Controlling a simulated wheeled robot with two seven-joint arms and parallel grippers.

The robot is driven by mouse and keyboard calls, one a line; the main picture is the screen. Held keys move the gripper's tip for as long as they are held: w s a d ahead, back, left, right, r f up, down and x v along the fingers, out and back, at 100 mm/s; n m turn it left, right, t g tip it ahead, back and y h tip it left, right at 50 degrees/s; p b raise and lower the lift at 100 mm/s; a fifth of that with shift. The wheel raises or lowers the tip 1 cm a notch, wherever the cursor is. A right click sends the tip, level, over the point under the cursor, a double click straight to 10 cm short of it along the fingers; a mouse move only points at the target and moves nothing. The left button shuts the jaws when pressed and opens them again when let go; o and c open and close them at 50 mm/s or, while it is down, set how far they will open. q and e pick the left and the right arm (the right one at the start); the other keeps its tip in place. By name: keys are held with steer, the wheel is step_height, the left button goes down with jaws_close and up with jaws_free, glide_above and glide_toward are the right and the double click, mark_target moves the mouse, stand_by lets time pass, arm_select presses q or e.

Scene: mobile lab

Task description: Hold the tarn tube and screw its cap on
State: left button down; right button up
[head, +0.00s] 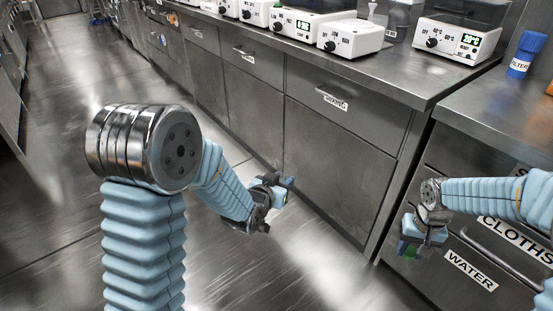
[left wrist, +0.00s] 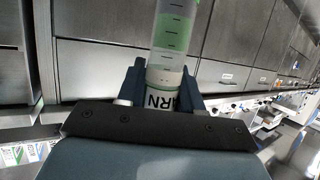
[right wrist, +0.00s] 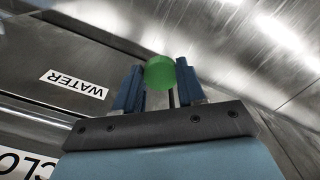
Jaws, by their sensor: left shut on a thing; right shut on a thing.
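My left gripper (head: 273,192) is shut on the tarn tube (left wrist: 175,32), a clear tube with green contents, graduation marks and a partly visible label reading "ARN". The tube stands up between the blue fingers in the left wrist view; its top runs out of that picture. My right gripper (head: 418,240) is shut on a green cap (right wrist: 160,73), held at the fingertips in the right wrist view. The cap also shows small and dark green in the head view (head: 411,253). The two grippers are well apart, with the cap away from the tube.
A steel bench (head: 375,75) with drawers runs along the back and carries several white heater units (head: 354,35). A blue filter bottle (head: 524,54) stands on the right counter (head: 490,105). Drawers labelled WATER and CLOTHS are near my right gripper. The floor (head: 60,200) at left is clear.

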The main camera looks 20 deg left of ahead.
arm_select(q)
steer(key=s+d+f+m+g+h, duration=0.3)
steer(key=s+d+f+m+h, duration=0.3)
steer(key=d+f, duration=0.4)
steer(key=shift+d+f+h, duration=0.3)
steer(key=shift+d+f, duration=0.05)
steer(key=shift+d, duration=0.55)
arm_select(e)
steer(key=a+r+m, duration=0.4)
steer(key=a, duration=0.9)
steer(key=a+r+m, duration=0.4)
steer(key=a, duration=0.9)
steer(key=shift+w+r, duration=0.25)
steer(key=shift+f, duration=0.1)
steer(key=shift+f, duration=1.9)
steer(key=shift+f, duration=0.85)
